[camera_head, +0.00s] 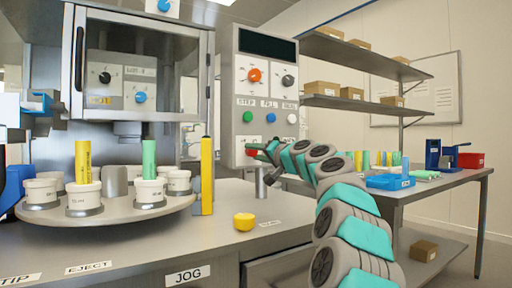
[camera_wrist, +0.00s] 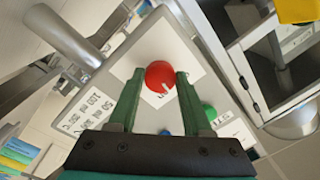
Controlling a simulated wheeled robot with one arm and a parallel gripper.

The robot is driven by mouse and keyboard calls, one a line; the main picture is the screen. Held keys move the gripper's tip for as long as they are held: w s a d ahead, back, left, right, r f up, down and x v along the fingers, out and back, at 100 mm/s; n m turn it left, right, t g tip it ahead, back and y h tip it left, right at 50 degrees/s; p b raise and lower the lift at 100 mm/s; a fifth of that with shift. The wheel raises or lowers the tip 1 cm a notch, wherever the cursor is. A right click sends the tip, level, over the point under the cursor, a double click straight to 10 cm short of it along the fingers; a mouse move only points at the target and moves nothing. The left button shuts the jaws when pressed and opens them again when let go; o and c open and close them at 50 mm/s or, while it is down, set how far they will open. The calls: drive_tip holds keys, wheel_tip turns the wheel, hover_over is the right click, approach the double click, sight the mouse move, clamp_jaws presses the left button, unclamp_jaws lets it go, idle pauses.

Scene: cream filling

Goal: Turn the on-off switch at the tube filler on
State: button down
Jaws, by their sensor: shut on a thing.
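The tube filler's tall grey control panel (camera_head: 236,85) stands at the centre of the head view. The label beside the knob is too small to read.
Green, blue and white buttons and an orange knob (camera_head: 255,75) are higher on the panel. A turntable (camera_head: 110,212) with white cups and tubes stands left. A yellow post (camera_head: 207,175) and yellow cap (camera_head: 244,222) are near the panel. A second table (camera_head: 440,180) is at right.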

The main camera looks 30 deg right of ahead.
drive_tip(key=shift+r+m+p, duration=0.1)
drive_tip(key=shift+m+p, duration=1.6)
drive_tip(key=shift+m, duration=0.6)
drive_tip(key=shift+c, duration=1.7)
unclamp_jaws()
drive_tip(key=s, duration=0.7)
drive_tip(key=shift+s+f+b, duration=0.35)
drive_tip(key=shift+f+b, duration=0.05)
